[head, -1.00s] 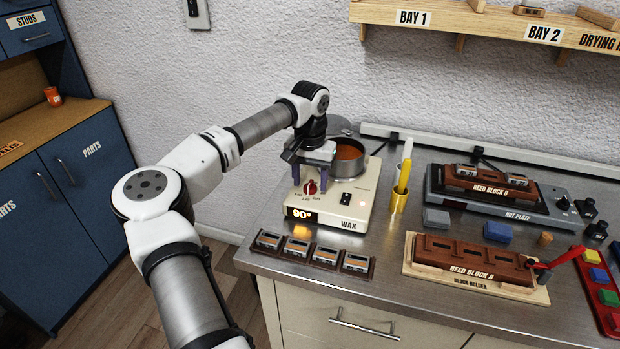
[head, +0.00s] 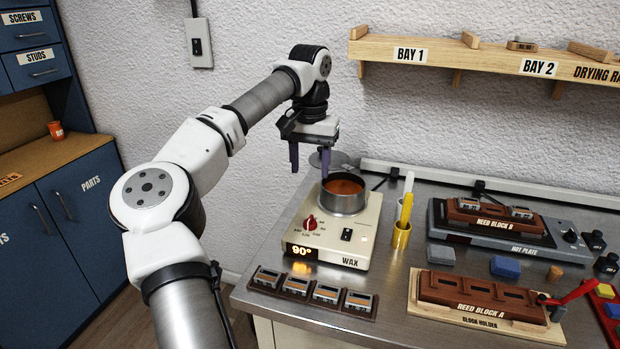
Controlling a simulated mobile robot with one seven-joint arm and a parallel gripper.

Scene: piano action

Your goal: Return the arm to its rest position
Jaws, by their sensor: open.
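My gripper (head: 309,166) points down at the upper left of the wax heater (head: 334,236), above and behind its dial. Its two dark fingers are apart with nothing between them. The fingers appear clear of the heater and overlap the left edge of the wax pot in the picture. My arm rises from the lower left and bends over toward the bench. The wax pot (head: 344,203) holds orange-brown wax and sits on the heater, whose display reads 90°.
A dark rack (head: 313,304) with several small parts lies in front of the heater. A yellow cup (head: 401,235) with tools stands to its right. Reed block A (head: 480,297) and the hot plate (head: 500,235) are farther right. A wall shelf (head: 480,63) hangs above.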

